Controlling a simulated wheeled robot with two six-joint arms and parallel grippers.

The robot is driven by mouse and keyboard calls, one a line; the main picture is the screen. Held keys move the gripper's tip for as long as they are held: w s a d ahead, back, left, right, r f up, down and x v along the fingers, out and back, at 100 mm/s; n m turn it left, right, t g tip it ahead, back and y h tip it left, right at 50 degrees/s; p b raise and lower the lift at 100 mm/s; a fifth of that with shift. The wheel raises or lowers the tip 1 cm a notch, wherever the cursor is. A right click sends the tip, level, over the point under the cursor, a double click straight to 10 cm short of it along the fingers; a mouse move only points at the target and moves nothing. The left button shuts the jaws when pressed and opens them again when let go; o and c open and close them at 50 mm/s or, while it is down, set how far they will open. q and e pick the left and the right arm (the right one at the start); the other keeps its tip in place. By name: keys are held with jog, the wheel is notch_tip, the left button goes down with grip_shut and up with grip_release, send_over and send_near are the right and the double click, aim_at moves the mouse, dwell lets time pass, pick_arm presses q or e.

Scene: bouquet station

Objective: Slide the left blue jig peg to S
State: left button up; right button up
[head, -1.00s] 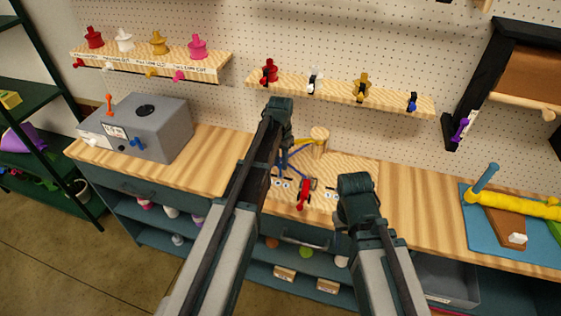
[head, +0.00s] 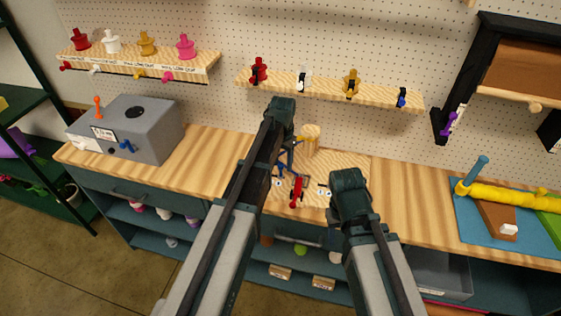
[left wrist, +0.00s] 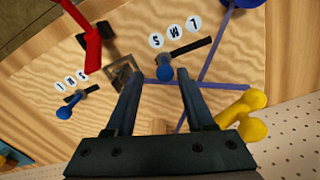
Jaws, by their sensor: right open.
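The left blue jig peg (left wrist: 165,73) stands at one end of a dark slot on the wooden jig board (head: 345,172), nearest the S of the labels L, M and S (left wrist: 174,31). My left gripper (left wrist: 160,71) is open, with its fingertips on either side of this peg in the left wrist view. I cannot tell whether they touch it. The other blue peg (left wrist: 66,112) sits at its own labelled slot.
A red lever (head: 297,192) rises from the board, close to my left gripper. A yellow part (left wrist: 245,108) and a wooden post (head: 311,137) stand near the wall side. A grey box (head: 127,130) is at left, a blue mat (head: 470,218) at right.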

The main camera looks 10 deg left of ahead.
aim_at(282, 165)
pick_arm(q)
jog(key=shift+a+r, duration=0.1)
jog(key=shift+r, duration=0.05)
jog(key=shift+r+p, duration=0.6)
jog(key=shift+p, duration=0.15)
notch_tip(282, 165, up, 12)
jog(key=p, duration=1.2)
jog(key=shift+r, duration=0.15)
jog(key=shift+y, duration=0.3)
jog(key=s+d+f+b, duration=0.2)
jog(key=s+f+b, duration=0.1)
jog(key=s, duration=0.1)
jog(key=s+d+f+b, duration=0.2)
jog(key=s+f+b, duration=0.1)
jog(key=s, duration=0.2)
jog(key=s+d+f+b, duration=0.3)
jog(key=s, duration=0.1)
jog(key=shift+s+f, duration=0.1)
jog(key=shift+s, duration=0.15)
jog(key=s+d+f+b, duration=0.2)
jog(key=s+f+b, duration=0.3)
jog(key=s, duration=0.5)
jog(key=shift+s+d+f+y, duration=0.15)
jog(key=shift+s+d+y, duration=0.15)
jog(key=shift+d, duration=0.05)
